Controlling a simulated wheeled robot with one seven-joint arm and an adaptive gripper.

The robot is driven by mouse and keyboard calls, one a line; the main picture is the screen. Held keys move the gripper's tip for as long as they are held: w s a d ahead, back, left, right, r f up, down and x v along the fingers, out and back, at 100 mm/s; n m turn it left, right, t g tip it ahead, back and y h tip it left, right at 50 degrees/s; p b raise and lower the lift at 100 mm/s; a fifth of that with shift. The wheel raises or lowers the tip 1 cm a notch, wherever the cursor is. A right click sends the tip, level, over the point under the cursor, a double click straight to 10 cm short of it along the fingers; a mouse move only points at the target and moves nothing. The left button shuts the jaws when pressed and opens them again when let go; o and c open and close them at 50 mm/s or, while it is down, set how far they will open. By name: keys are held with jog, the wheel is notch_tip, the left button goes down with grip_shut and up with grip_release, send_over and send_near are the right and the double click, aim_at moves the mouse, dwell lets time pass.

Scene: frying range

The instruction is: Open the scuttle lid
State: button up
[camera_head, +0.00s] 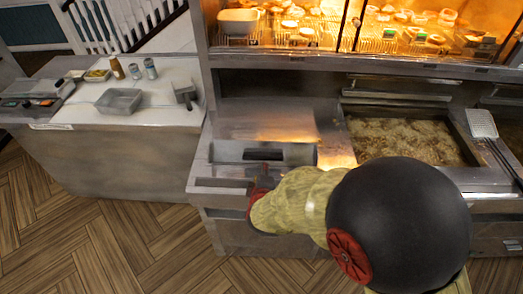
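The scuttle lid seems to be the flat metal panel (264,120) left of the fryer pan, with orange light reflected on it. I cannot tell for sure where its edges run or whether it is raised. In front of it is a grey strip (228,151) with a dark, slot-like patch. My gripper (263,172) is at the front edge of the range, just below that strip, with dark red parts showing. My arm hides part of it, so its fingers and any contact with the strip cannot be made out.
A fryer pan (405,138) of bubbling oil is right of the panel, with a flat slotted utensil (482,124) beside it. A lit glass food cabinet (340,25) overhangs the back. A counter (150,125) with tray and bottles is at left. The wooden floor is clear at front left.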

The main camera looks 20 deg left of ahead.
aim_at(267, 159)
jog(key=shift+w+a+f+n+t+b, duration=0.15)
jog(key=shift+w+n+b, duration=0.25)
jog(key=shift+w, duration=0.95)
jog(key=shift+w+a+f+n+t+b, duration=0.1)
jog(key=shift+w+f+n+t+b, duration=0.2)
jog(key=shift+w, duration=1)
jog(key=shift+w+a+f+n+t+b, duration=0.15)
jog(key=shift+w+n+b, duration=0.3)
jog(key=shift+w, duration=0.9)
jog(key=shift+c, duration=1.2)
grip_shut()
jog(key=shift+d, duration=0.1)
